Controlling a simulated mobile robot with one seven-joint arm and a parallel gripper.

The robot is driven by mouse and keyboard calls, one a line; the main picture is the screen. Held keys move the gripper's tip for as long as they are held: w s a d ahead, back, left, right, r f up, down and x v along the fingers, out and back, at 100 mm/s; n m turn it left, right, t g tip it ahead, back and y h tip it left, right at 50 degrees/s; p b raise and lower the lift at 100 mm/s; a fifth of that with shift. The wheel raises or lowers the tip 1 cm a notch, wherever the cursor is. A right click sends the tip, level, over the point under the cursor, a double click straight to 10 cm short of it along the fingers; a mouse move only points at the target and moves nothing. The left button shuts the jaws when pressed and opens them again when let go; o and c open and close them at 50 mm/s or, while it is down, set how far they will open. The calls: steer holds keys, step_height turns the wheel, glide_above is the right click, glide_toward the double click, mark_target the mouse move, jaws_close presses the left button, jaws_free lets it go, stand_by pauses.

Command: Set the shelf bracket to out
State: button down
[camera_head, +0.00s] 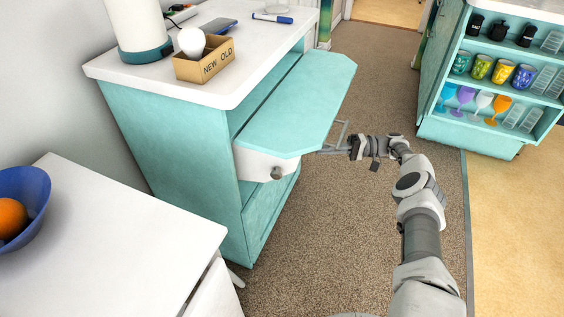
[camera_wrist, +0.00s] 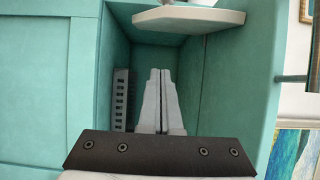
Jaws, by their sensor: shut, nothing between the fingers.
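A teal drop-leaf shelf (camera_head: 300,105) stands out level from the side of the teal cabinet (camera_head: 160,140). A white block with a round grey knob (camera_head: 278,173) sits under its near end. A thin pale frame (camera_head: 342,131) shows beside the leaf's right edge; I cannot tell whether it is the bracket. My gripper (camera_head: 323,152) is just right of the leaf, pointing left towards the cabinet. In the wrist view its fingers (camera_wrist: 161,100) are shut together and empty, before a teal recess. A grey slotted piece (camera_wrist: 122,98) is left of them, and a pale board (camera_wrist: 205,20) is above.
The cabinet top holds a light bulb (camera_head: 191,41), an open box (camera_head: 204,64), a blue marker (camera_head: 271,18) and a phone (camera_head: 219,26). A white table with a blue bowl (camera_head: 37,188) is at left. Carpet (camera_head: 330,240) is open below; an open shelf unit (camera_head: 465,130) stands at right.

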mark_target(290, 171)
steer(key=shift+s+a+p, duration=0.5)
steer(key=shift+s+a, duration=0.4)
steer(key=shift+a, duration=0.8)
steer(key=shift+s+a+p, duration=0.5)
steer(key=shift+s+a, duration=0.45)
steer(key=shift+a, duration=0.8)
steer(key=shift+s+a+p, duration=0.5)
steer(key=shift+s+a, duration=0.4)
steer(key=shift+a, duration=0.8)
steer(key=shift+r+p, duration=0.1)
steer(key=shift+p, duration=0.2)
steer(key=shift+s+d+r+m+t+p, duration=0.15)
steer(key=shift+s+m+t+p, duration=0.35)
steer(key=shift+p, duration=0.65)
steer(key=shift+s+t+p, duration=0.6)
steer(key=shift+s+p, duration=0.05)
steer(key=shift+p, duration=0.3)
steer(key=shift+s+a+m+p, duration=0.15)
steer(key=shift+s+p, duration=0.1)
steer(key=shift+s, duration=0.25)
steer(key=shift+s+a+m+p, duration=0.15)
steer(key=shift+s+p, duration=0.1)
steer(key=shift+s, duration=0.2)
steer(key=shift+s+f, duration=0.3)
steer(key=shift+s, duration=0.1)
